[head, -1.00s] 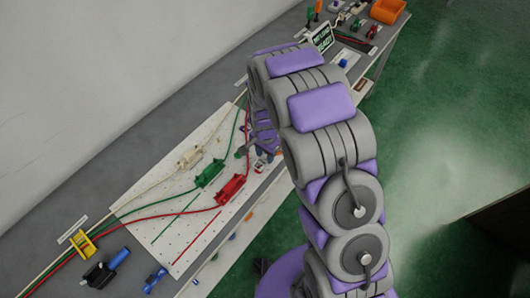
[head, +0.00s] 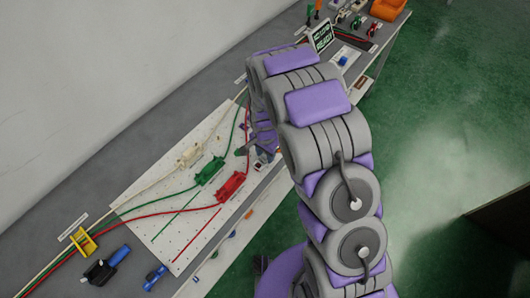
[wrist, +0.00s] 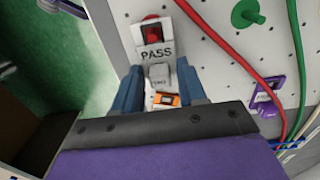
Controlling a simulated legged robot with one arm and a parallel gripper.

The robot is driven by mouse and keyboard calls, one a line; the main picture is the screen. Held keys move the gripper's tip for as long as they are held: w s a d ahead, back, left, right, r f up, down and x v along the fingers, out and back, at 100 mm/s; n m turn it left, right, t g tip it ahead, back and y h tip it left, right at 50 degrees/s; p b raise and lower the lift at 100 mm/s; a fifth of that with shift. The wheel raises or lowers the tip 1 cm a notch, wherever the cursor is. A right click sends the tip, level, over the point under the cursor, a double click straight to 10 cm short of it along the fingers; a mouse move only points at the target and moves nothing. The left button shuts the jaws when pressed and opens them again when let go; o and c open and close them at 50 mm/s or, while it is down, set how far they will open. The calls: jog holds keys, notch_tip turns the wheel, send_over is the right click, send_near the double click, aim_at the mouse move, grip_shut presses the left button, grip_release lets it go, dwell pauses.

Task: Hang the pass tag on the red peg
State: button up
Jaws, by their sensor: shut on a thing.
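The white pass tag (wrist: 155,54), lettered PASS, is at the upper middle of the wrist view. My gripper (wrist: 162,88) has its two blue fingers on either side of the tag's grey lower grip block (wrist: 159,75) and is shut on it. The red peg (wrist: 152,31) shows at the tag's upper end, within its frame-like opening. I cannot tell whether the peg passes through the opening or stands behind it. In the head view my gripper (head: 264,150) is at the right edge of the white pegboard, partly hidden by my arm.
A green peg (wrist: 247,13) stands on the board to the right, with red and green cables beside it. Red, green and white cable blocks, including the red block (head: 231,186), lie on the board. Open green floor is at right.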

jog(key=shift+f, duration=0.55)
jog(key=o, duration=1.1)
jog(key=shift+o, duration=0.3)
jog(key=o, duration=0.4)
jog(key=shift+r, duration=0.1)
jog(key=shift+r+p, duration=1.35)
jog(key=shift+r, duration=2.05)
